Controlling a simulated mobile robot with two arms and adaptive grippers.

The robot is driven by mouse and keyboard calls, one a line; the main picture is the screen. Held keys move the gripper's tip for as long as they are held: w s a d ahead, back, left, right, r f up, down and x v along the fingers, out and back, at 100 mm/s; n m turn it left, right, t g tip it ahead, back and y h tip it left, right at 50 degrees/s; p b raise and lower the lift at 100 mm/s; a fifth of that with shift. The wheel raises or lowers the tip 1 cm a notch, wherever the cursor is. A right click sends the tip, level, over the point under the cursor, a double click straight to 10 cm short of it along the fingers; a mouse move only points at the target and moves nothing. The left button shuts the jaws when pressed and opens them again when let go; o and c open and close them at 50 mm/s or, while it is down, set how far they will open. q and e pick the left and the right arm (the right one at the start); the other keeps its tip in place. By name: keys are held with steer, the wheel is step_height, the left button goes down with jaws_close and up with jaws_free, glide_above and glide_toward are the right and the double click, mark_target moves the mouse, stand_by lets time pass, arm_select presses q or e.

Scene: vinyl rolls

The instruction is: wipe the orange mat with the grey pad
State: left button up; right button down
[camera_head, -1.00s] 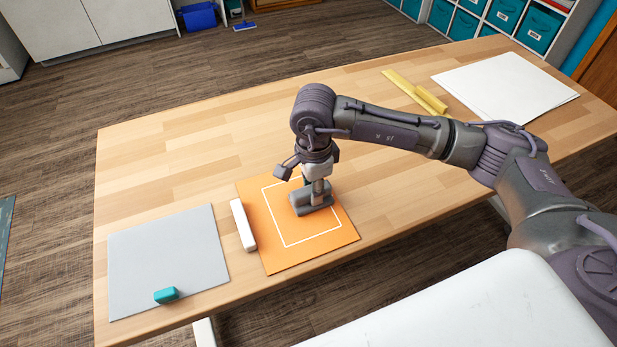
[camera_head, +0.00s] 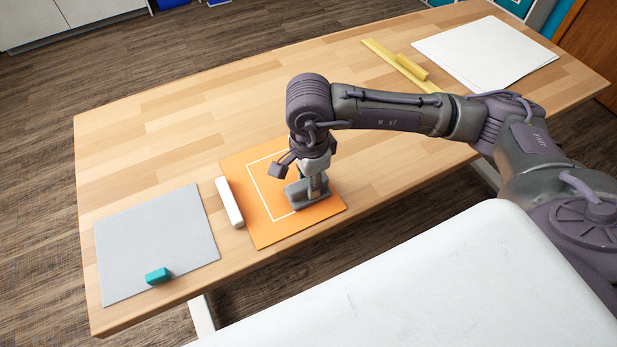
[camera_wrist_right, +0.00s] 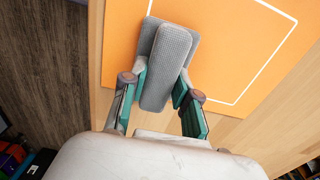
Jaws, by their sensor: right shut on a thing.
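The orange mat (camera_head: 237,182) with a white square outline lies flat near the table's front edge. The grey pad (camera_head: 301,196) is on the mat at its near right part, covering some of the near white line. My right gripper (camera_head: 315,184) points down and is shut on the pad's upright grip. In the right wrist view the fingers (camera_wrist_right: 161,87) sit on either side of the pad (camera_wrist_right: 168,62), which appears flat on the mat (camera_wrist_right: 120,40). Whether it presses on the mat I cannot tell. My left gripper is out of view.
A white bar (camera_head: 229,203) lies along the mat's left edge. Left of it is a grey sheet (camera_head: 160,235) with a teal block (camera_head: 158,276). The wooden table behind the mat is clear.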

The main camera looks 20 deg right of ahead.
steer(key=shift+w+r+p, duration=0.1)
steer(key=shift+r+p, duration=0.2)
steer(key=shift+r, duration=0.2)
steer(key=shift+r+p, duration=1.45)
steer(key=shift+r, duration=1.6)
steer(key=n, duration=0.1)
steer(key=r+n, duration=0.1)
steer(key=n, duration=0.1)
steer(key=s+n, duration=0.1)
steer(key=n, duration=0.1)
steer(key=shift+d+r, duration=0.2)
steer(key=shift+d, duration=0.05)
steer(key=r+n, duration=0.1)
steer(key=n, duration=0.3)
steer(key=s+d+r+n+p, duration=0.1)
steer(key=n, duration=0.3)
steer(key=s+r+n, duration=0.1)
steer(key=n, duration=0.3)
steer(key=shift+s+d+n, duration=0.15)
steer(key=shift+s+n, duration=0.05)
steer(key=shift+n, duration=0.1)
